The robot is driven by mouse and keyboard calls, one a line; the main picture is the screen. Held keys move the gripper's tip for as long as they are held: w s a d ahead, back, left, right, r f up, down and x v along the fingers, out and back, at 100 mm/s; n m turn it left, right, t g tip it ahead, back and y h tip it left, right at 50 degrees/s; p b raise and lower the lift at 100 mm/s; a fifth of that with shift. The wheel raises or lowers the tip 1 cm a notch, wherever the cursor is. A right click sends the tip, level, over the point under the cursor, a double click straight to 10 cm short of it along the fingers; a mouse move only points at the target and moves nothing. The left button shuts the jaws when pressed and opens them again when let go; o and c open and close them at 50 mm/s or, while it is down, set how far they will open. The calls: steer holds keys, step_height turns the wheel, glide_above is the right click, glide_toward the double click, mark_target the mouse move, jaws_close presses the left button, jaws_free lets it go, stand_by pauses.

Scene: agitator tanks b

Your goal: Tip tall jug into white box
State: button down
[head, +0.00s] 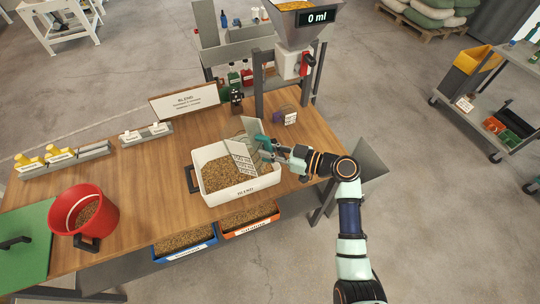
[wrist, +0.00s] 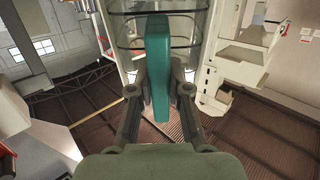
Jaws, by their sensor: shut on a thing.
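The tall jug (head: 240,156) is clear with graduation lines and a teal handle. It is tilted, with its lower-left end over the white box (head: 240,192). The box stands on the table and holds brown grain; its front is labelled. My gripper (head: 272,150) is shut on the jug's teal handle (wrist: 158,65), right of and above the box. In the wrist view, my gripper (wrist: 159,92) has one finger on each side of the handle, with the clear jug body behind it. I cannot tell how much grain is in the jug.
A red bucket (head: 84,210) with grain stands left of the box. Blue (head: 186,252) and orange (head: 250,228) grain bins sit below the table edge. A hopper (head: 292,22) with a "0 ml" display stands behind. The table's middle left is clear.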

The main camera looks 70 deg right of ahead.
steer(key=f+b, duration=0.1)
steer(key=b, duration=0.1)
steer(key=shift+w+f+t+b, duration=0.15)
steer(key=shift+t+b, duration=0.25)
steer(key=shift+r, duration=0.25)
steer(key=shift+b, duration=0.3)
steer(key=f+t+b, duration=0.1)
steer(key=b, duration=0.3)
steer(key=shift+w+f+b, duration=0.1)
steer(key=shift+w+b, duration=0.2)
steer(key=shift+w, duration=0.1)
